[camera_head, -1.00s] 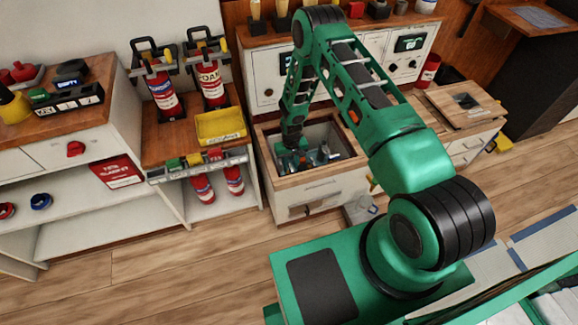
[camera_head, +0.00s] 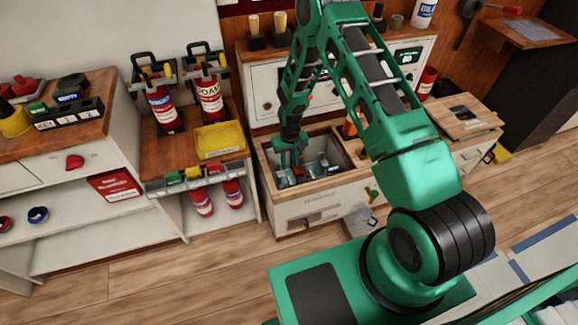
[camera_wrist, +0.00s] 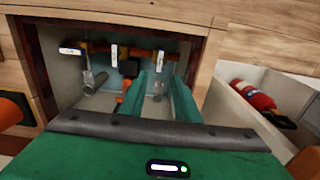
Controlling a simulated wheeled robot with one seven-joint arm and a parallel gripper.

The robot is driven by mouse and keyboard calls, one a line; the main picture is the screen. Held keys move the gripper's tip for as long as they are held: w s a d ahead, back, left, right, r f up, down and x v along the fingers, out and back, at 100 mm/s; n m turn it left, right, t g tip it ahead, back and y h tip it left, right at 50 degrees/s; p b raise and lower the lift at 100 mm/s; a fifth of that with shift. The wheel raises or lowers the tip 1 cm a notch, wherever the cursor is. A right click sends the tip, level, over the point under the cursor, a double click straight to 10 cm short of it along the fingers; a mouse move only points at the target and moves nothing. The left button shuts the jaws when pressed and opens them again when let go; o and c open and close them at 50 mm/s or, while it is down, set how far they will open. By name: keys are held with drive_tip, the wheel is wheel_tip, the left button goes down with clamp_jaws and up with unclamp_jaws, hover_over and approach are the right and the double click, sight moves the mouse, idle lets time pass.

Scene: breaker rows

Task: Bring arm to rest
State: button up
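My arm reaches from my base over the counter, bent at the elbow, with its upper part cut off by the top edge of the head view. My gripper (camera_head: 287,162) hangs down at the left side of an open wooden-topped bin (camera_head: 345,177). In the wrist view my gripper's two green fingers (camera_wrist: 160,72) stand apart, with a gap between them and nothing seen held. Beyond the fingers, the bin holds grey cylindrical parts (camera_wrist: 157,91) and orange-and-black pieces (camera_wrist: 130,86) with white labels. Whether the fingertips touch anything is unclear.
A white panel cabinet (camera_head: 262,82) stands behind the bin. Left are a yellow tray (camera_head: 220,141), two red extinguishers (camera_head: 163,108) (camera_head: 210,98) and a shelf unit (camera_head: 100,225). A wooden board (camera_head: 462,113) lies right. Wooden floor (camera_head: 170,280) in front is clear.

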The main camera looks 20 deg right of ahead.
idle(0.4)
drive_tip(key=s+d+r+m, duration=0.1)
drive_tip(key=s+d+r, duration=0.35)
drive_tip(key=r, duration=0.65)
drive_tip(key=s+d+r+m+h, duration=0.1)
drive_tip(key=s+d+r, duration=0.2)
drive_tip(key=d+r, duration=0.55)
drive_tip(key=s+d+r+m, duration=0.1)
drive_tip(key=s+d+r, duration=0.15)
drive_tip(key=r, duration=1.05)
drive_tip(key=s+d+r+m, duration=0.1)
drive_tip(key=s+d+r, duration=0.2)
drive_tip(key=s+r, duration=0.85)
drive_tip(key=s+a+r+m+y, duration=0.1)
drive_tip(key=s+a+r+m, duration=0.1)
drive_tip(key=s, duration=1.6)
drive_tip(key=shift+r, duration=0.2)
drive_tip(key=shift+s, duration=0.15)
